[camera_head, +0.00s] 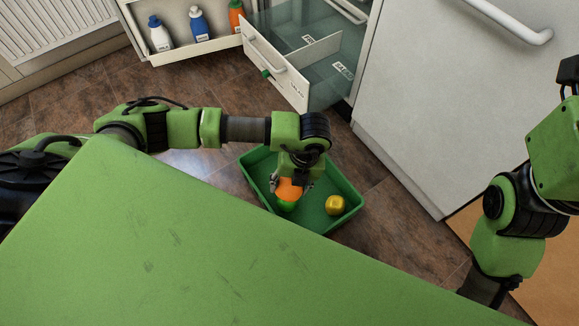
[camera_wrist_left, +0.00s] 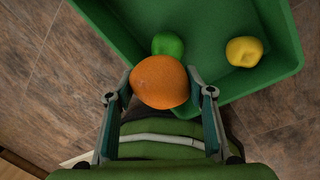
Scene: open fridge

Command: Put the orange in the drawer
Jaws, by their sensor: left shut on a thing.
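The orange (camera_head: 289,189) is held in my left gripper (camera_head: 291,187), over the green tray (camera_head: 345,190). In the left wrist view the orange (camera_wrist_left: 160,82) sits between the two fingertips of the left gripper (camera_wrist_left: 164,88). The drawer (camera_head: 275,65) is in the lower part of the open fridge at the top of the head view, with a white front and clear sides. It appears pulled out. My right arm shows at the right edge of the head view, but its gripper fingers cannot be made out.
A green fruit (camera_wrist_left: 168,45) and a yellow fruit (camera_head: 335,205) lie in the tray. The open fridge door (camera_head: 175,52) holds several bottles at the upper left. A white cabinet front (camera_head: 440,90) with a handle stands at the right. Brown tiled floor lies between tray and fridge.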

